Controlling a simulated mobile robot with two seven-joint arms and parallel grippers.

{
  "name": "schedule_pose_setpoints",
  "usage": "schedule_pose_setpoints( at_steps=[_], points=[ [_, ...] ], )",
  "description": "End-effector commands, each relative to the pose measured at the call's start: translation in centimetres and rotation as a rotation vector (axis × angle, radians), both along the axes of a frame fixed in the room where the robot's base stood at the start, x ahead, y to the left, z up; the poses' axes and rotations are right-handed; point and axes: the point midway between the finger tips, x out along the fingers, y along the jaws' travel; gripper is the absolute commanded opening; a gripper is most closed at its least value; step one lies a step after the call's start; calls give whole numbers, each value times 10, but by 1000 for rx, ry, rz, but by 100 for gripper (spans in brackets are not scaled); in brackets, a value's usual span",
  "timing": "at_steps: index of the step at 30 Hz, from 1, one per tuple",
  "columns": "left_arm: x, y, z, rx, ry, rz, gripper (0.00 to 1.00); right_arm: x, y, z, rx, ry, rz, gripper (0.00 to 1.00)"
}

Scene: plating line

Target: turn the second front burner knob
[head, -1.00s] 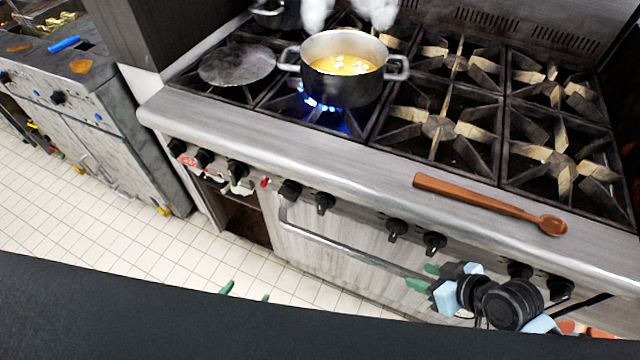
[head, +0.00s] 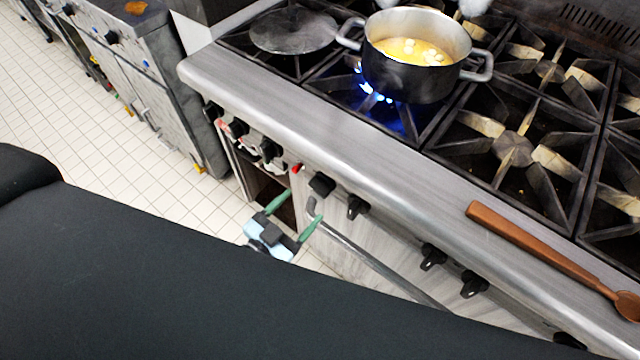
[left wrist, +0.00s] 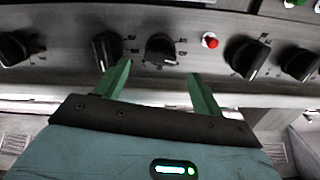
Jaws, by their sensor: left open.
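A row of black burner knobs runs along the stove's front panel; I cannot tell which one the task calls second. In the head view, from the left, knobs show left of a red light (head: 297,168), including one (head: 270,150) beside it, and a knob (head: 321,184) and another (head: 357,206) to its right. My left gripper (head: 295,213) is open and empty, below and in front of the panel. In the left wrist view its green fingers (left wrist: 159,70) point at the panel, with a knob (left wrist: 160,48) beyond the gap. My right gripper is out of view.
A pot of yellow food (head: 418,55) stands over a lit blue flame. A wooden spoon (head: 540,248) lies on the stove's front ledge. An oven handle (head: 370,258) runs below the knobs. A round dark plate (head: 293,32) covers the left burner.

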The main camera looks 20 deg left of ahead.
Motion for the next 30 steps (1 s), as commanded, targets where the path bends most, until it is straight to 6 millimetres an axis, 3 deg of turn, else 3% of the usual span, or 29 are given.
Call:
schedule_pose_setpoints(
  at_steps=[15, 27, 30],
  points=[
    [63, -23, 1, 1, -1, 1, 68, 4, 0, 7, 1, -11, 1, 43],
    [71, -26, 0, 0, 1, 1, 68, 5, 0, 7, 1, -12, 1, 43],
    [71, -26, 0, 0, 1, 1, 58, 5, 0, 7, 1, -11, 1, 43]
  ],
)
